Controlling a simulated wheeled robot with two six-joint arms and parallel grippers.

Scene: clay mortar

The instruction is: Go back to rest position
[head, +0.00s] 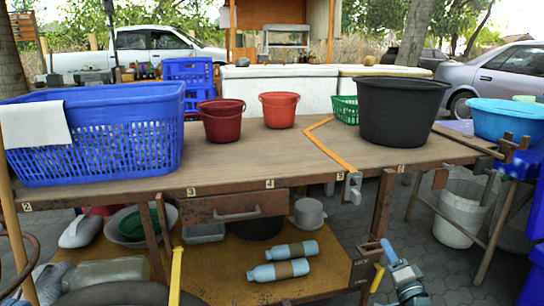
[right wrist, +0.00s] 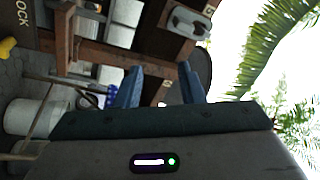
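My right gripper (head: 391,256) is low in the head view, in front of the workbench's front right leg. In the right wrist view its two blue fingers (right wrist: 160,84) stand apart with nothing held between them. My left gripper does not show clearly in the head view. The workbench (head: 235,158) has a brown top with numbered labels along its front edge. A blue basket (head: 95,135) with a white cloth stands at its left. Two red buckets (head: 222,122) (head: 279,110) stand in the middle, and a black tub (head: 395,110) at the right.
A lower shelf (head: 215,280) holds two light blue bottles (head: 283,250) and several bowls. A drawer (head: 235,208) hangs under the bench front. A white bucket (head: 458,208) stands on the paving at right. The bench top's front middle is clear.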

